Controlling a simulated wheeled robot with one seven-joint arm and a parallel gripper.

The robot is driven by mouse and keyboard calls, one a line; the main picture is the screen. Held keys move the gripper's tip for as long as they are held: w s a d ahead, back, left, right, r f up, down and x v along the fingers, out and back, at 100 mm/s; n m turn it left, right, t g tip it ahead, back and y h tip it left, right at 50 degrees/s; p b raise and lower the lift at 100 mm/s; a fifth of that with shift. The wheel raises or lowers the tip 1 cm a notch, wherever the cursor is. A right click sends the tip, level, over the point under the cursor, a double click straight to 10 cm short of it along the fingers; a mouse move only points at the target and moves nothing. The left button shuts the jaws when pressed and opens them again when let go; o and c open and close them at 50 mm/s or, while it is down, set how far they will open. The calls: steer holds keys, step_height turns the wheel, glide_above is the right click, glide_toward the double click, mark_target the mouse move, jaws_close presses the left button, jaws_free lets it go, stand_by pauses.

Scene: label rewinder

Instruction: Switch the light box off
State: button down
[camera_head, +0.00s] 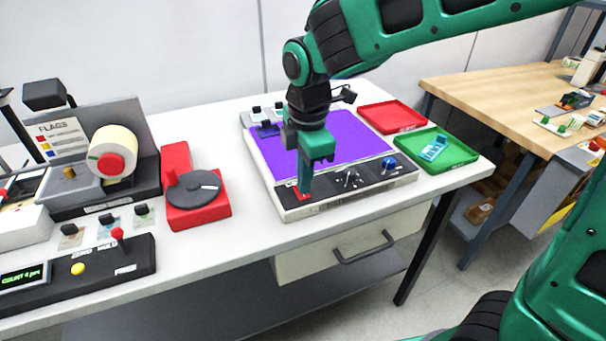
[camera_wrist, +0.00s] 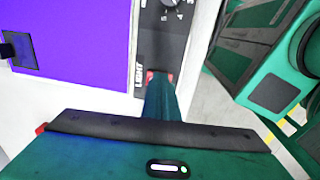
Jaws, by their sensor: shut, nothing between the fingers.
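The light box (camera_head: 262,158) stands on the white table with its top panel glowing purple. The lit panel also shows in the wrist view (camera_wrist: 75,40). A dark control strip (camera_head: 335,184) with small knobs and a blue knob (camera_head: 389,163) runs along its front. My gripper (camera_head: 304,192) is shut and empty, pointing down at the left end of this strip. A red switch (camera_head: 298,196) shows right at the fingertips, and its red edges show beside my finger in the wrist view (camera_wrist: 149,75), near the word LIGHT. The fingers hide most of the switch, so I cannot tell its position or whether they touch it.
A red tray (camera_head: 394,117) and a green tray (camera_head: 462,154) with a light-blue item lie right of the box. A red stand with a black disc (camera_head: 194,190) and the label rewinder (camera_head: 110,160) stand to the left. Bare table lies between the stand and the box.

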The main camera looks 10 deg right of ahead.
steer(key=shift+d+r, duration=0.1)
steer(key=shift+r, duration=0.05)
step_height(320, 180, up, 14)
steer(key=s, duration=0.1)
steer(key=shift+s+d, duration=0.2)
steer(key=shift+s, duration=0.15)
stand_by(0.5)
steer(key=s+d+f+m, duration=0.25)
steer(key=d+m, duration=0.35)
steer(key=d, duration=0.4)
steer(key=s+d+f+m, duration=0.1)
steer(key=d+f+m, duration=0.3)
steer(key=d+m, duration=0.5)
steer(key=s+d+f+m, duration=0.4)
steer(key=s+d+m, duration=0.2)
steer(key=s+d, duration=0.1)
steer(key=s+d+f+m+g, duration=0.1)
steer(key=s+d+f+m, duration=0.3)
steer(key=s+d+m, duration=0.2)
steer(key=shift+s+d+f, duration=0.3)
steer(key=shift+s+d, duration=0.1)
steer(key=shift+s, duration=0.8)
